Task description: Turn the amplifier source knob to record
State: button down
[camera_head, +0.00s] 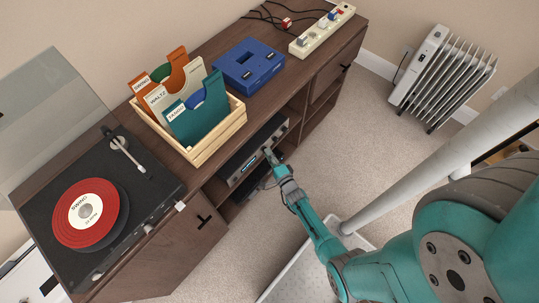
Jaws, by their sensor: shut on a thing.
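The amplifier (243,160) sits in an open shelf of the brown cabinet, its front with a lit display facing my arm. My gripper (269,153) is at the amplifier's front, right of the display, shut on what looks like a knob there. The source knob is hidden behind the gripper's fingers, so its setting cannot be read. Another small knob (284,128) shows farther right on the same front.
A white radiator (445,72) stands at right. Carpet between is clear.

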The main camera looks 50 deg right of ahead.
jog(key=c, duration=1)
grip_release()
jog(key=v, duration=1.2)
